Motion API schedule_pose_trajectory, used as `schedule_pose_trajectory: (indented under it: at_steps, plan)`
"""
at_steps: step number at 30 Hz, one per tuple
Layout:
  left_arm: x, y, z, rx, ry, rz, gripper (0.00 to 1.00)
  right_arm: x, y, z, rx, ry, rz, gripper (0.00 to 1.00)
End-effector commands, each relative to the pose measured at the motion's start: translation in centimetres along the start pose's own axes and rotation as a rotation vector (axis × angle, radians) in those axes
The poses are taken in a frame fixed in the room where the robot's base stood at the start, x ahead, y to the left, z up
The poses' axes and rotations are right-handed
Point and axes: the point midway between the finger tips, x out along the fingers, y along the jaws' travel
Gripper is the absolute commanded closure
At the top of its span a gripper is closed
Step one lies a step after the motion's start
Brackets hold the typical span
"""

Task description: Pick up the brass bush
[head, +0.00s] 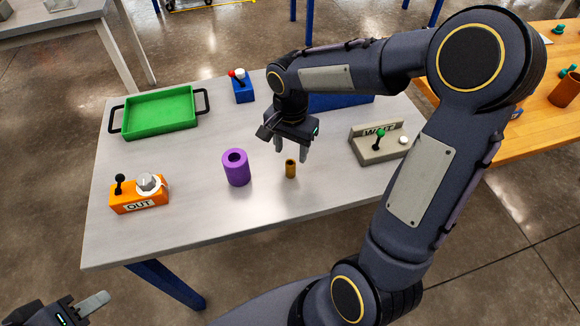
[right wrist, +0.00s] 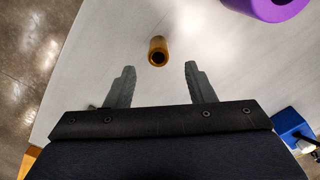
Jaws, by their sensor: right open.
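The brass bush (head: 291,168) is a small golden-brown hollow cylinder standing upright on the grey table (head: 200,235), right of the purple cylinder. In the right wrist view the brass bush (right wrist: 158,50) lies ahead of the fingertips, about midway between them, and its dark bore shows. My right gripper (head: 292,148) is open and empty above the table, just behind the bush in the head view. Its two fingers also show in the right wrist view (right wrist: 160,72). My left gripper (head: 90,306) is at the bottom left, off the table; only part of it shows.
A purple hollow cylinder (head: 236,168) stands close left of the bush. A green tray (head: 158,128), an orange box marked OUT (head: 139,203), a small blue box (head: 242,92) and a grey box with a green-topped lever (head: 375,149) are around. The front middle of the table is clear.

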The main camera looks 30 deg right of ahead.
Motion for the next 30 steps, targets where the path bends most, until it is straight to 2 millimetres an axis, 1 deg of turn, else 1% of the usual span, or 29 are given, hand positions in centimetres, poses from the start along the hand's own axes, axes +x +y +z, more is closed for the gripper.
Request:
schedule_pose_trajectory:
  at_steps: [7, 10, 13, 19, 30]
  plan:
    - [-0.4, 0.2, -0.2, 0.000, 0.000, 0.000, 0.64, 3.6, 0.1, 0.4, -0.004, -0.003, 0.003, 0.51]
    - [-0.4, 0.2, -0.2, 0.000, 0.000, 0.000, 0.64, 4.7, 0.1, 0.4, -0.002, -0.003, 0.002, 0.51]
    - [-0.4, 0.2, -0.2, 0.000, 0.000, 0.000, 0.64, 5.2, 0.1, 0.3, -0.003, -0.001, -0.001, 0.51]
    - [-0.4, 0.2, -0.2, 0.000, 0.000, 0.000, 0.64, 5.2, 0.0, 0.3, -0.003, -0.001, -0.002, 0.51]
    - [-0.4, 0.2, -0.2, 0.000, 0.000, 0.000, 0.64, 5.2, 0.0, 0.3, -0.003, -0.001, -0.002, 0.99]
